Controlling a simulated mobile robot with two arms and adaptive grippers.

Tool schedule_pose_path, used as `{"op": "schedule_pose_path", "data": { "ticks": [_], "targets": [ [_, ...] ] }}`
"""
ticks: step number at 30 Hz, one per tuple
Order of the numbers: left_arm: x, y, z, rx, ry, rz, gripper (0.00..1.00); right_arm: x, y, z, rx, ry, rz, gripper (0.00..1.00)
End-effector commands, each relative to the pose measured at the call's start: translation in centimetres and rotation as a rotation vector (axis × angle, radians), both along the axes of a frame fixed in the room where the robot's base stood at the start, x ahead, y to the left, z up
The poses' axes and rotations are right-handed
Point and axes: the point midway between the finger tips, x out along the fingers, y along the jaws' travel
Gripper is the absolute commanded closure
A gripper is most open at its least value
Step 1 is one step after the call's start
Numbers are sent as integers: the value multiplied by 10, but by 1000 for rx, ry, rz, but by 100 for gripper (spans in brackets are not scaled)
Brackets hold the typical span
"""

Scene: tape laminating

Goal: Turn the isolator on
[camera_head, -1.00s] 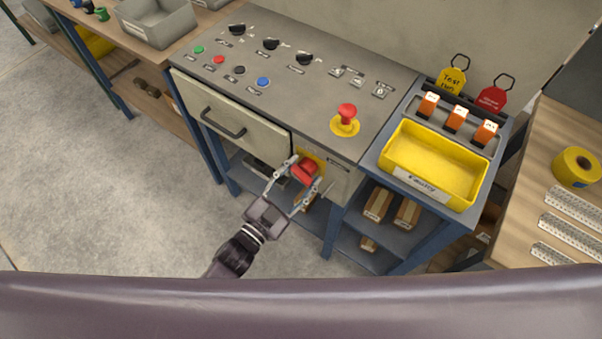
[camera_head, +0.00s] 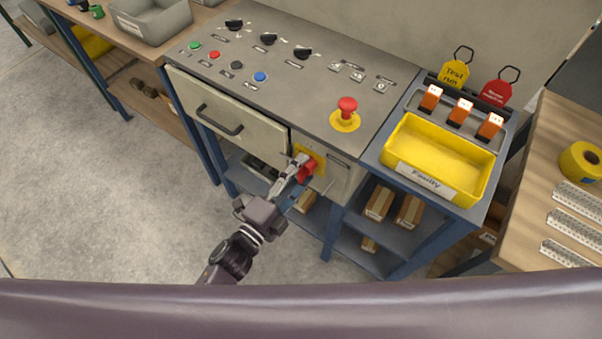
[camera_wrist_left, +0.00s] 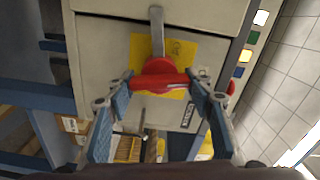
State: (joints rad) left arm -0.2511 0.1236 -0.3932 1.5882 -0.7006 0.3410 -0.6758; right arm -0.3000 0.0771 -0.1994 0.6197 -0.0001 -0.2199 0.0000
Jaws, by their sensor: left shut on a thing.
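The isolator is a red rotary handle (camera_head: 309,169) on a yellow plate (camera_head: 319,156) on the front of the grey control cabinet, beside the drawer. My left gripper (camera_head: 301,170) is at the handle, its fingers close together in the head view. In the left wrist view the red handle (camera_wrist_left: 160,82) lies crosswise between the two blue-grey fingers (camera_wrist_left: 160,88), which are shut on its ends. The yellow plate (camera_wrist_left: 178,52) shows behind it. The gripper hides part of the handle in the head view. My right gripper is not in view.
The cabinet's drawer (camera_head: 228,117) has a dark handle. A red emergency button (camera_head: 347,108) and several knobs stand on the panel top. A yellow bin (camera_head: 440,158) sits at the right. Cartons (camera_head: 379,202) lie on the shelf below. The floor (camera_head: 100,190) at left is clear.

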Motion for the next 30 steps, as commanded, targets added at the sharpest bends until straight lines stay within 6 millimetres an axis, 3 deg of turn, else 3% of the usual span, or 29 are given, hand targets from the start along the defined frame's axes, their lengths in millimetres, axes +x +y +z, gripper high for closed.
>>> {"op": "schedule_pose_path", "data": {
  "ticks": [12,29,30],
  "targets": [
    [-1,0,-2,158,-112,1,95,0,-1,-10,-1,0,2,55],
    [-1,0,-2,186,-132,-1,95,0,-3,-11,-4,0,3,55],
    [-1,0,-2,186,-132,-1,50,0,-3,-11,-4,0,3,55]
  ]
}}
